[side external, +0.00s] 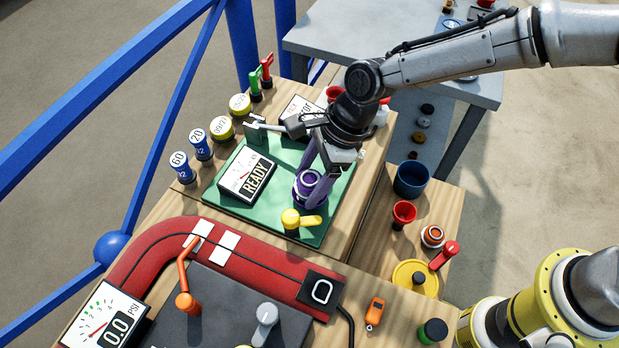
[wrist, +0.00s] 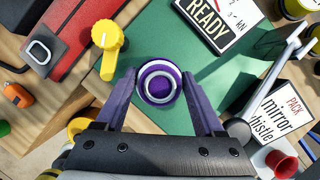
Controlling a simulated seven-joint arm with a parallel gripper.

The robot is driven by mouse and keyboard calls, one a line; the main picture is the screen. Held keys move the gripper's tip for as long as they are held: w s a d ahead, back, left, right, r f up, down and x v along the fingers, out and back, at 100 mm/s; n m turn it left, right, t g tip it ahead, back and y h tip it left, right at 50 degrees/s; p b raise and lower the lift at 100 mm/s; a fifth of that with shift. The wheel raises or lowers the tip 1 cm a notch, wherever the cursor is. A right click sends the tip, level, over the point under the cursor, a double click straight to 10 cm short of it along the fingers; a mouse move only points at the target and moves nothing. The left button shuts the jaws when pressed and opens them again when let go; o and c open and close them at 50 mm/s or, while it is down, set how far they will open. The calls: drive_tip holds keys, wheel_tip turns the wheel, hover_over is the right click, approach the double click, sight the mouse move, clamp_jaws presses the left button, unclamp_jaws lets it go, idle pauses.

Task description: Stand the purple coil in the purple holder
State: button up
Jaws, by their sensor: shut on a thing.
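My gripper (side external: 308,190) points down over the green panel (side external: 338,208), its two purple fingers on either side of a round purple piece with a white ring, the purple coil (side external: 307,178). In the wrist view, the coil (wrist: 160,83) sits between the fingertips, its ring facing the camera, and my gripper (wrist: 160,78) is shut on it. I cannot make out a separate purple holder; it may be hidden under the coil or fingers. I cannot tell whether the coil touches anything below.
A yellow handle (side external: 301,220) stands on the panel close in front of the fingers. The READY gauge (side external: 247,175) is to their left. A blue cup (side external: 411,180), a red cup (side external: 403,214) and a red-handled lever (side external: 446,254) are to the right. Bare green panel lies around the coil.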

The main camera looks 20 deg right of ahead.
drive_tip(key=shift+r, duration=0.35)
drive_tip(key=shift+r, duration=0.3)
drive_tip(key=shift+r, duration=0.1)
drive_tip(key=shift+f, duration=0.8)
idle(0.7)
drive_tip(key=shift+r, duration=0.85)
drive_tip(key=shift+f, duration=0.9)
idle(0.8)
drive_tip(key=o, duration=1.2)
